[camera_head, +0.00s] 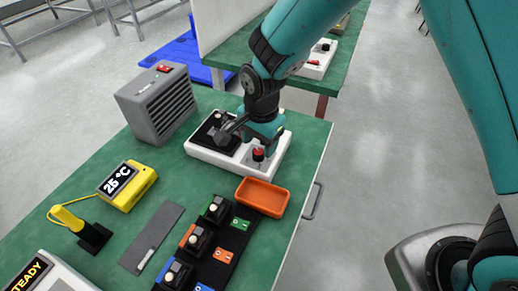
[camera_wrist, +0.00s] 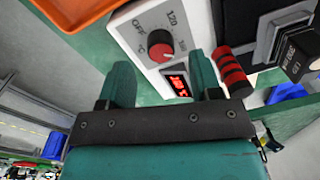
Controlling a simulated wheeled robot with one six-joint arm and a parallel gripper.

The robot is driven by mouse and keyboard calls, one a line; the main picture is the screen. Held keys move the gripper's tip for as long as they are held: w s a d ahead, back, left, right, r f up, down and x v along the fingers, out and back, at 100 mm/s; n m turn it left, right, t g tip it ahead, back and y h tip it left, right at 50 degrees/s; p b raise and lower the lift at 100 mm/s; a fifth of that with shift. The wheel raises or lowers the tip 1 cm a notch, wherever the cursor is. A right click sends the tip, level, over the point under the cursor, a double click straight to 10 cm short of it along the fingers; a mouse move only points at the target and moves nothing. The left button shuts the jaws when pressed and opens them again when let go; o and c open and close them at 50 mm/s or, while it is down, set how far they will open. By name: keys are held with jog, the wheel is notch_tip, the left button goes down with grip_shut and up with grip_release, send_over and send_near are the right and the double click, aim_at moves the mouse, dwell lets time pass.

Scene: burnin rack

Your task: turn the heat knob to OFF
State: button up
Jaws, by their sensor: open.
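The red heat knob (camera_wrist: 160,52) sits on the white face of the heater unit (camera_wrist: 193,18) in the wrist view, with OFF and 120 printed around it. Its pointer is too small to read surely.
A red-and-black striped cylinder (camera_wrist: 232,70) stands right of the fingers. An orange tray (camera_head: 262,197) lies near the unit. A grey vented box (camera_head: 157,103), a yellow meter reading 25 °C (camera_head: 127,186) and a black strip with several modules (camera_head: 221,268) share the green table.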

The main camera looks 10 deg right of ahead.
aim_at(259, 152)
jog(key=shift+f, duration=1.75)
jog(key=c, duration=0.9)
jog(key=shift+c, duration=0.2)
